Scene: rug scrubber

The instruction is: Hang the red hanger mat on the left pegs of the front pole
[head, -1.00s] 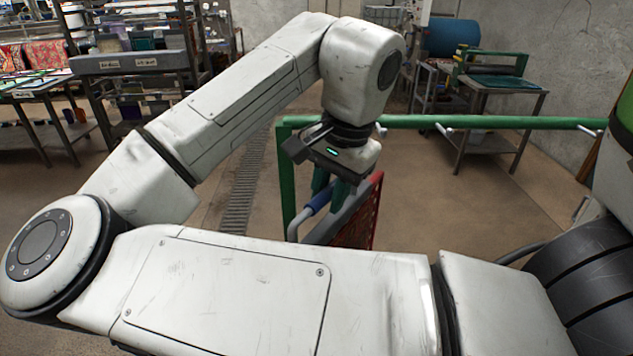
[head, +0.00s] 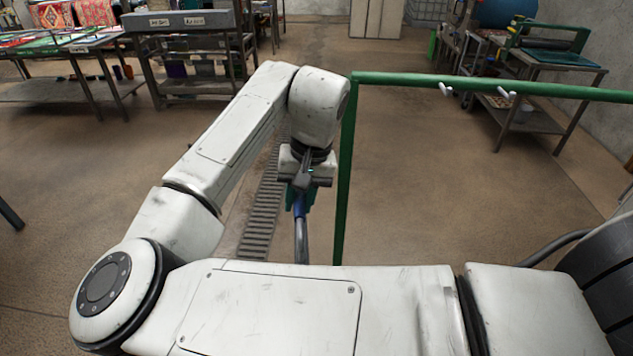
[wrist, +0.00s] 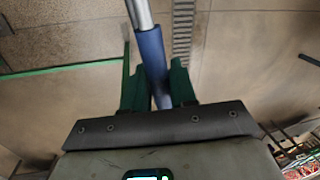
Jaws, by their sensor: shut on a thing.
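My gripper (head: 300,200) is at the end of my arm, left of the green post of the front pole. Its green fingers (wrist: 158,90) are shut around the blue sleeve (wrist: 151,50) of a grey metal bar, which also shows in the head view (head: 301,238). This looks like the hanger of the red mat. The red mat itself is not visible now. The green front pole (head: 420,80) runs rightward from the top of its post. Two light pegs, a left one (head: 445,89) and another (head: 507,95), stick out of it, to the right of my gripper.
A grey work table (head: 560,80) stands behind the pole at the back right. Tables with colourful rugs (head: 60,42) and a shelf rack (head: 185,60) stand at the back left. A floor grate (head: 262,215) lies behind my arm. Open floor lies beyond the pole.

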